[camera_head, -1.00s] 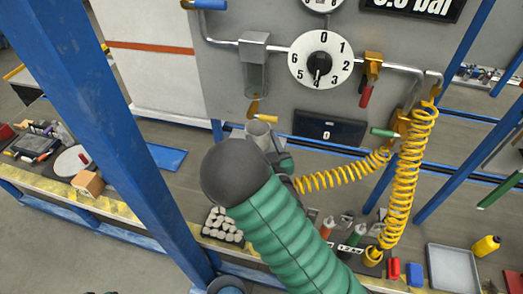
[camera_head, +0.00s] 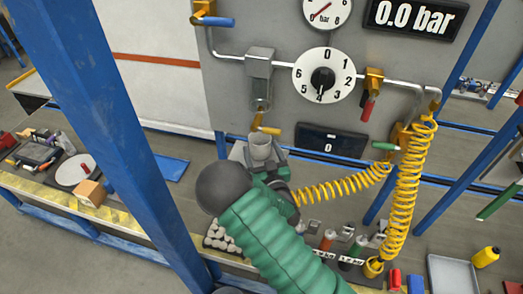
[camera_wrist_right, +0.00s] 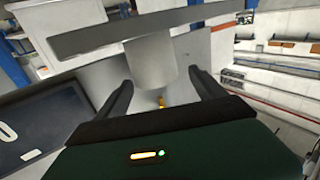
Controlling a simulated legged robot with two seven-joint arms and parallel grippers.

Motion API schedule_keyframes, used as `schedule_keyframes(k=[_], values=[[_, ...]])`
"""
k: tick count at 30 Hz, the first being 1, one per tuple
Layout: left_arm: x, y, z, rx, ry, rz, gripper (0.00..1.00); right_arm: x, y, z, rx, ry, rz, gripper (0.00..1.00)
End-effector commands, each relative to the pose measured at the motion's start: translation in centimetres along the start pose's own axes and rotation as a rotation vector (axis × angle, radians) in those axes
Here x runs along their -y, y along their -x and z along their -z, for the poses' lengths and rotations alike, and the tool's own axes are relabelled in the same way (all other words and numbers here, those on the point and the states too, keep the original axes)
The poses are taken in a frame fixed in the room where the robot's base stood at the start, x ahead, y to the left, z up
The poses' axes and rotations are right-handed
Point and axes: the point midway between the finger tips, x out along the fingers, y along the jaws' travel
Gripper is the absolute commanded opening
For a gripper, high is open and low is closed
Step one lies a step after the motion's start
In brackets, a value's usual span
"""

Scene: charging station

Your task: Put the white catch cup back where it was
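The white catch cup (camera_head: 261,149) is a light grey-white cylinder, upright with its mouth up, below the yellow-handled drain valve (camera_head: 262,124) on the panel. It seems to stand on a flat grey support (camera_head: 238,150). The wrist view appears upside down; there the cup (camera_wrist_right: 150,64) meets the grey bar-like support (camera_wrist_right: 105,36). My right gripper (camera_wrist_right: 162,80) has its two dark fingers spread on either side of the cup's line, with a gap beside the right finger. In the head view, my forearm partly hides the right gripper (camera_head: 271,170). My left gripper is not in view.
A dark display reading 0 (camera_head: 331,140) is right of the cup. A yellow coiled hose (camera_head: 342,184) runs close to my right wrist. A blue post (camera_head: 110,130) stands at left. Bottles, weights and a grey tray (camera_head: 452,275) are on the bench.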

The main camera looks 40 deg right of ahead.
Motion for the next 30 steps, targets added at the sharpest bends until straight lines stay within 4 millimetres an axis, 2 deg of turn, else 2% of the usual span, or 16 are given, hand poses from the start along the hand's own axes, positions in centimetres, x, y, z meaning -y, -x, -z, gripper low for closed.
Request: schedule_keyframes(k=[8,11,15,16,17,19,21,27,30], values=[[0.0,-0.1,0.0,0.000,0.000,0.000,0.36,-0.1,0.5,-0.1,0.001,0.000,-0.002,0.79],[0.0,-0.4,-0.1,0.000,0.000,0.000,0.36,-0.1,2.1,-0.2,0.002,-0.001,-0.002,0.79],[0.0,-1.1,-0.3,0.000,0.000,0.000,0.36,-0.1,5.8,-0.3,0.004,0.000,-0.002,0.79],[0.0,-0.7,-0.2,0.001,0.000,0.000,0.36,-0.1,6.7,0.0,0.006,0.001,-0.001,0.79],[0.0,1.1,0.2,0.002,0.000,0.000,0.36,-0.1,7.6,0.8,0.010,0.003,-0.003,0.79],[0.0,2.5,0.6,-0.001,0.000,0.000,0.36,-0.1,9.5,0.9,0.011,0.005,-0.002,0.79],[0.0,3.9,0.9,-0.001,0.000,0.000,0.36,-0.1,10.2,0.9,0.007,0.003,-0.001,0.79],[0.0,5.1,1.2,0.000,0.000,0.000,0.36,-0.1,11.8,0.3,0.006,-0.001,-0.004,0.79],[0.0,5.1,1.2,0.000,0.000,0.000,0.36,-0.3,11.3,-0.6,0.059,-0.030,-0.045,0.79]])
